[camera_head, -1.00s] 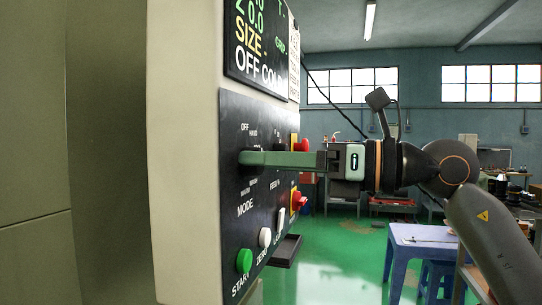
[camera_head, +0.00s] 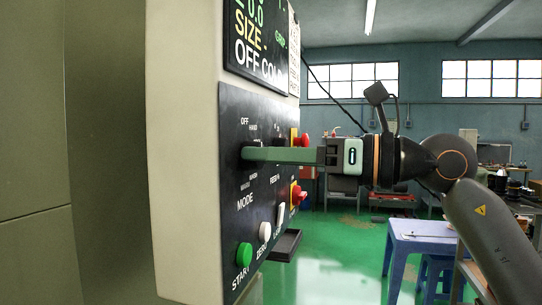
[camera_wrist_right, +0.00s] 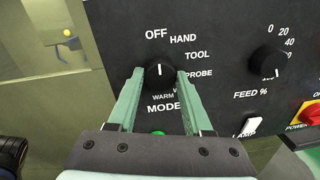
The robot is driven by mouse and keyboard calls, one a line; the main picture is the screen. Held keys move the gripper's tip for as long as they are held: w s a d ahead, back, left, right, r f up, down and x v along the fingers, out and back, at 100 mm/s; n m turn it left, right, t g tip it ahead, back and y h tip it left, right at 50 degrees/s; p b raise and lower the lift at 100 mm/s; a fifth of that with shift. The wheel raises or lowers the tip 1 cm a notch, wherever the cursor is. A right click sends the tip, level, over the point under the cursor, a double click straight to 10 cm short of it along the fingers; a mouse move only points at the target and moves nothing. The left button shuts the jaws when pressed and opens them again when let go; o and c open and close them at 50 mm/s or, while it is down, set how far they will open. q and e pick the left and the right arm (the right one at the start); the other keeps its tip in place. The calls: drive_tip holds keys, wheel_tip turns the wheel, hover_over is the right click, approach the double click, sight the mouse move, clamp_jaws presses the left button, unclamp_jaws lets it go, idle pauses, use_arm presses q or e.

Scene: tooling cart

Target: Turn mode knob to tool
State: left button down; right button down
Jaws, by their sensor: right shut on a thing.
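The black round mode knob (camera_wrist_right: 160,78) sits on the dark control panel in the right wrist view, above the word MODE. Its white mark points nearly straight up, toward the area between OFF and HAND. The TOOL label (camera_wrist_right: 197,55) is to the upper right of the knob. My right gripper (camera_head: 246,154) reaches in from the right in the head view, with its green fingers at the panel. In the wrist view the fingers stand on both sides of the knob, shut on it. In the head view the fingers mostly hide the knob. My left gripper is not in view.
The feed knob (camera_wrist_right: 267,62) is right of the mode knob. The lamp switch (camera_wrist_right: 250,127) and red power switch (camera_wrist_right: 311,113) are lower right. In the head view, a green start button (camera_head: 244,255) and white zero button (camera_head: 264,232) lie below the fingers.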

drive_tip(key=shift+m, duration=0.4)
drive_tip(key=shift+w+r+m+g+p, duration=0.1)
drive_tip(key=shift+m+g+p, duration=0.4)
drive_tip(key=shift+m, duration=2.65)
drive_tip(key=shift+m+g+p, duration=0.1)
drive_tip(key=shift+m+p, duration=0.7)
drive_tip(key=shift+m, duration=2.35)
drive_tip(key=shift+c, duration=1.6)
unclamp_jaws()
drive_tip(key=shift+d, duration=0.15)
